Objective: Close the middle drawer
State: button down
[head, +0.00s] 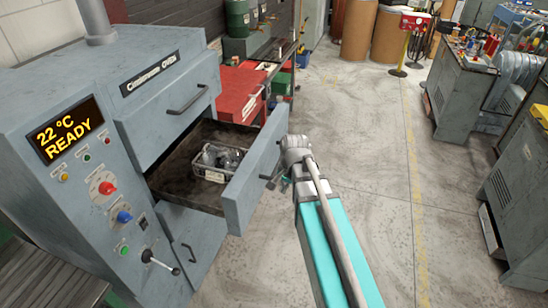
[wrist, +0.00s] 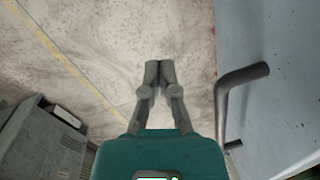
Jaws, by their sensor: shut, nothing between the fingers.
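The middle drawer (head: 257,172) of the grey oven is pulled out, its front standing well away from the cabinet. A light container (head: 213,166) with small grey parts lies inside it. In the wrist view the drawer front (wrist: 285,75) fills the right side, with its dark bar handle (wrist: 238,88) near my gripper. My gripper (wrist: 157,66) is shut and empty, to the left of the handle and apart from it. In the head view my gripper (head: 284,178) is small and partly hidden, just outside the drawer front.
The upper drawer (head: 170,105) is shut, and a lower drawer (head: 190,245) sits below. A red bench (head: 240,90) stands behind the oven. Grey machines (head: 470,95) stand at the right. The concrete floor between is clear.

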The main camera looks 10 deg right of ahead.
jog(key=w+d+r+m+t+y+p, duration=0.1)
jog(key=w+r+m+p, duration=0.5)
jog(key=w+m, duration=0.7)
jog(key=shift+w+d+r+m+t+y, duration=0.35)
jog(key=shift+d+r+m+y, duration=0.35)
jog(key=shift+d+r+m, duration=0.3)
jog(key=shift+d+f, duration=0.1)
jog(key=shift+f, duration=0.25)
jog(key=b+x, duration=0.2)
jog(key=b, duration=0.1)
jog(key=shift+w+f, duration=0.1)
jog(key=shift+f, duration=0.25)
jog(key=b, duration=0.6)
send_over(269, 169)
jog(key=s+d, duration=0.1)
jog(key=d, duration=0.1)
notch_tip(269, 169, down, 6)
jog(key=shift+a+f, duration=0.15)
jog(key=shift+s, duration=0.1)
